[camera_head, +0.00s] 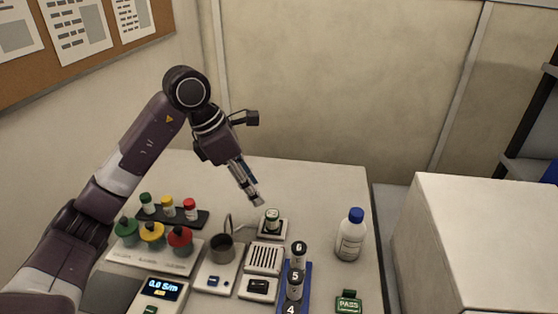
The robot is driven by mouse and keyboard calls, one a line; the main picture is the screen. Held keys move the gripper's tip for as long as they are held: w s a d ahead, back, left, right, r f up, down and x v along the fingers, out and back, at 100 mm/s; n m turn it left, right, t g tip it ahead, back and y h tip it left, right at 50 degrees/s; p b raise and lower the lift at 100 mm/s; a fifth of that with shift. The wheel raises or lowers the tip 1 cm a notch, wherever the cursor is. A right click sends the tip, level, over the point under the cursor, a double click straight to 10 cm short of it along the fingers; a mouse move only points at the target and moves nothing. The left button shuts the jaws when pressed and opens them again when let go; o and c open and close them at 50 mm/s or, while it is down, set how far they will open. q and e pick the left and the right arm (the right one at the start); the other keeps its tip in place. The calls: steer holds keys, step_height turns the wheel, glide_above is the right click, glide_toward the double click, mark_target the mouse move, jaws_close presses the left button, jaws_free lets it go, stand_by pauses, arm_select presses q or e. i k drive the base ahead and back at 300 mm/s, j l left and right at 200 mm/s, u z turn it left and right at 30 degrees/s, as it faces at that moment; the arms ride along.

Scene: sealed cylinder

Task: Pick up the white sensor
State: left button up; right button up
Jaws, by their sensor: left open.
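I cannot tell for sure which item is the white sensor. One candidate is a small white-and-black cylinder (272,217) standing upright in a white base (272,233) near the middle of the table. My left gripper (255,198) hangs above and to the left of this cylinder, fingers pointing down and to the right. It is open, holds nothing and appears apart from the cylinder. A white box with dark slots (263,257) sits just in front of that base. My right gripper is not in view.
A grey metal cup (222,248) stands left of the slotted box. Red, yellow and green-topped items stand at left. A blue rack (306,288) with numbered black-topped vials and a blue-capped white bottle (351,236) are at right. The table's back (320,185) is clear.

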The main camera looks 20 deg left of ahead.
mark_target(299, 249)
steer(key=k, duration=2)
